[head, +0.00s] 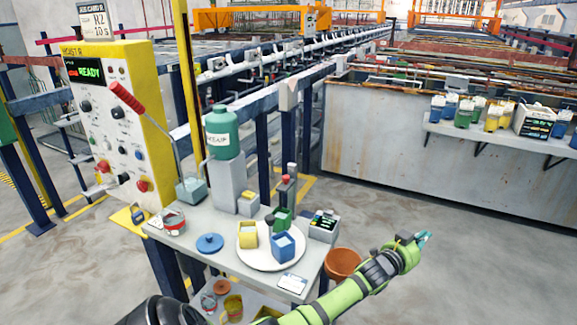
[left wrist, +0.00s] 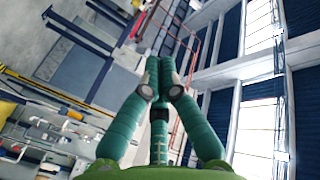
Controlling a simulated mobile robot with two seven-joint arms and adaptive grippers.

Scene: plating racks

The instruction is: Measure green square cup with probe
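A green square cup (head: 283,219) stands at the back of a round white plate (head: 262,262) on the small table, behind a yellow cup (head: 248,236) and a blue cup (head: 283,247). A small meter with a dark display (head: 323,226) sits right of the plate. A stand with a red top (head: 286,190) is behind the green cup; I cannot tell which part is the probe. My right gripper is not in view.
The table also holds a teal bottle (head: 222,133) on a block, a blue lid (head: 210,243) and a tin (head: 174,221). A control panel (head: 110,120) with a red lever stands left. A wall shelf (head: 480,135) at right holds several coloured cups. A terracotta pot (head: 343,263) is beside the table.

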